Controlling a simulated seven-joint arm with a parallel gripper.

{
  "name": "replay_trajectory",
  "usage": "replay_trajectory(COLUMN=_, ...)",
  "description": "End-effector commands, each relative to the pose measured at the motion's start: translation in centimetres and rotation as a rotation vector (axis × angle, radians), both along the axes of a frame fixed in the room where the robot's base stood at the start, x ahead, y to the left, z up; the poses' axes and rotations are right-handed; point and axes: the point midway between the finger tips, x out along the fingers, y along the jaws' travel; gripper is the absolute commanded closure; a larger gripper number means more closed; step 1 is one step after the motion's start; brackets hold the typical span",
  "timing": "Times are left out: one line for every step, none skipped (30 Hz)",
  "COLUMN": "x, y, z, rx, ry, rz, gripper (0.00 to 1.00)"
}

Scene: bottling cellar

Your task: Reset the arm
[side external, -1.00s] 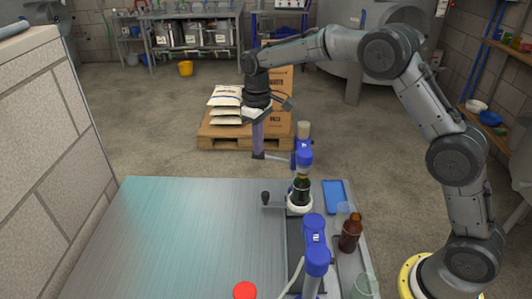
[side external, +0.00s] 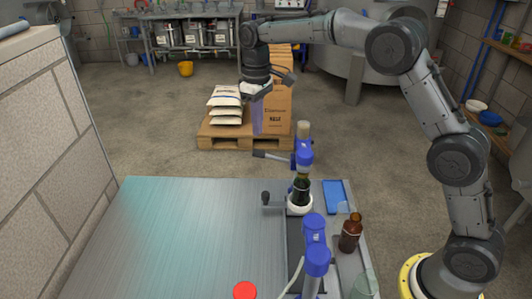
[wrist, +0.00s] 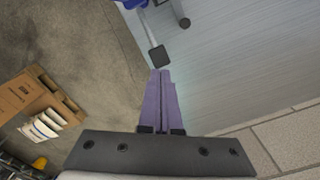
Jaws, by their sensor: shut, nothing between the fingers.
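My gripper (side external: 257,131) hangs in the air beyond the far edge of the steel table (side external: 180,235), pointing down. Its purple fingers are together and empty in the wrist view (wrist: 161,74). Below it and to its right stands a blue bench capper (side external: 304,158) with its lever out to the left. The lever's dark grip (wrist: 158,56) shows just past my fingertips in the wrist view, and contact is not visible. A dark bottle (side external: 301,189) stands upright under the capper's head.
A second blue-headed device (side external: 315,248), a brown bottle (side external: 350,236), a blue tray (side external: 334,197), a clear glass (side external: 364,287) and a red object (side external: 245,291) are at the front and right. Boxes (side external: 277,105) and sacks (side external: 226,104) sit on a pallet (side external: 216,137) behind. The table's left is clear.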

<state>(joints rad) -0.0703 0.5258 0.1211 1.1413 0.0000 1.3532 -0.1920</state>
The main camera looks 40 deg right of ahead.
Motion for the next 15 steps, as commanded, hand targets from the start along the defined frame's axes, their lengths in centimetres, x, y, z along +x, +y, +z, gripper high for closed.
replay_trajectory(x=0.0, y=0.0, z=0.1, rx=0.000, ry=0.000, rz=0.000, gripper=1.00)
replay_trajectory(x=0.0, y=0.0, z=0.1, rx=0.000, ry=0.000, rz=0.000, gripper=1.00)
replay_trajectory(x=0.0, y=0.0, z=0.1, rx=0.000, ry=0.000, rz=0.000, gripper=1.00)
replay_trajectory(x=0.0, y=0.0, z=0.1, rx=0.000, ry=0.000, rz=0.000, gripper=1.00)
replay_trajectory(x=0.0, y=0.0, z=0.1, rx=0.000, ry=0.000, rz=0.000, gripper=1.00)
replay_trajectory(x=0.0, y=0.0, z=0.1, rx=0.000, ry=0.000, rz=0.000, gripper=1.00)
replay_trajectory(x=0.0, y=0.0, z=0.1, rx=0.000, ry=0.000, rz=0.000, gripper=1.00)
replay_trajectory(x=0.0, y=0.0, z=0.1, rx=0.000, ry=0.000, rz=0.000, gripper=1.00)
replay_trajectory(x=0.0, y=-0.1, z=0.2, rx=0.000, ry=-0.003, rz=-0.001, gripper=1.00)
replay_trajectory(x=0.0, y=-0.1, z=0.5, rx=0.000, ry=-0.009, rz=-0.002, gripper=1.00)
replay_trajectory(x=-0.1, y=-0.2, z=1.0, rx=0.001, ry=-0.019, rz=-0.003, gripper=1.00)
replay_trajectory(x=-0.1, y=-0.3, z=2.1, rx=0.003, ry=-0.039, rz=-0.005, gripper=1.00)
replay_trajectory(x=-0.2, y=-0.3, z=3.1, rx=0.004, ry=-0.059, rz=-0.006, gripper=1.00)
replay_trajectory(x=-0.5, y=-0.4, z=4.2, rx=0.005, ry=-0.077, rz=-0.008, gripper=1.00)
replay_trajectory(x=-1.3, y=-0.6, z=5.7, rx=0.006, ry=-0.100, rz=-0.011, gripper=1.00)
